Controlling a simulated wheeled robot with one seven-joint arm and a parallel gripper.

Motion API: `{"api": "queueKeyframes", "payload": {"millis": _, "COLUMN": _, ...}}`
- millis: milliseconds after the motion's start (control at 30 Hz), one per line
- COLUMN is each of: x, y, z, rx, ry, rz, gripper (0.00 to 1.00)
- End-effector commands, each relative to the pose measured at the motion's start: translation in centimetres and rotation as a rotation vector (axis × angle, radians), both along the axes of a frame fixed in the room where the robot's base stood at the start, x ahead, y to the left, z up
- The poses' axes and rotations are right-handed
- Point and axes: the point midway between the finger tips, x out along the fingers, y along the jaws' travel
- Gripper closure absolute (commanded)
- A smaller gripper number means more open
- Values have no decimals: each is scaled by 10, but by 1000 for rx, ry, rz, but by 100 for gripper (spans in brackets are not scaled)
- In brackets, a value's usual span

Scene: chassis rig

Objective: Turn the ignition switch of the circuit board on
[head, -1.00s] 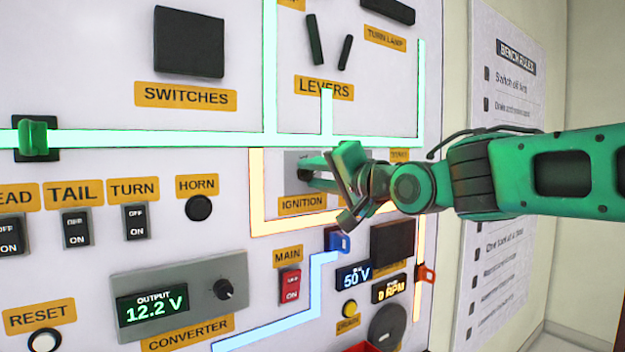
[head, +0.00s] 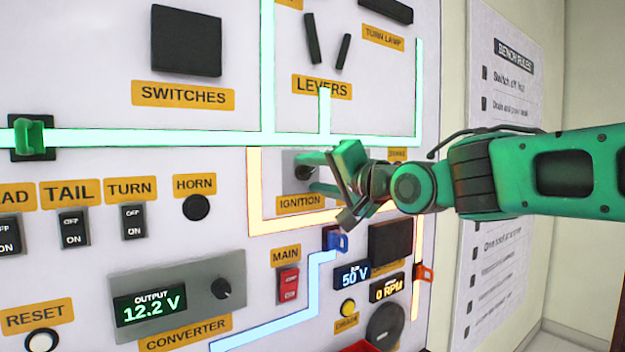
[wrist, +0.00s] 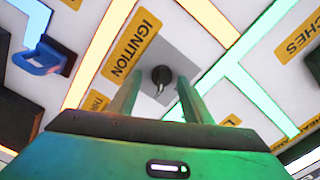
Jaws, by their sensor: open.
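The ignition switch (head: 303,172) is a small dark knob on a grey plate above the yellow IGNITION label (head: 300,203) in the head view. In the wrist view the knob (wrist: 161,75) sits ahead of my gripper (wrist: 158,98), roughly between its two fingers and clear of both. The fingers are apart with nothing between them. In the head view my gripper (head: 318,173) reaches in from the right, its fingers pointing at the switch and partly covering the plate.
A green lit strip (head: 200,138) runs above the switch, and an orange lit strip (head: 254,190) borders its plate. A blue connector (head: 337,241) sits below. The MAIN rocker (head: 288,283), HORN button (head: 197,207) and lever pair (head: 328,45) are nearby on the panel.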

Motion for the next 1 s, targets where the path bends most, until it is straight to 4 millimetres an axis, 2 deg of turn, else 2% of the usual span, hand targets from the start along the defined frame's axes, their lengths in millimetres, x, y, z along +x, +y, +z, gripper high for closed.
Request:
{"api": "queueKeyframes", "payload": {"millis": 600, "x": -76, "y": -52, "z": -1, "rx": 1, "ry": 0, "rz": -2, "gripper": 55}}
{"api": "queueKeyframes", "payload": {"millis": 800, "x": -85, "y": -59, "z": -1, "rx": 0, "ry": 2, "rz": -3, "gripper": 55}}
{"api": "queueKeyframes", "payload": {"millis": 1000, "x": -86, "y": -60, "z": -2, "rx": 0, "ry": 2, "rz": -2, "gripper": 55}}
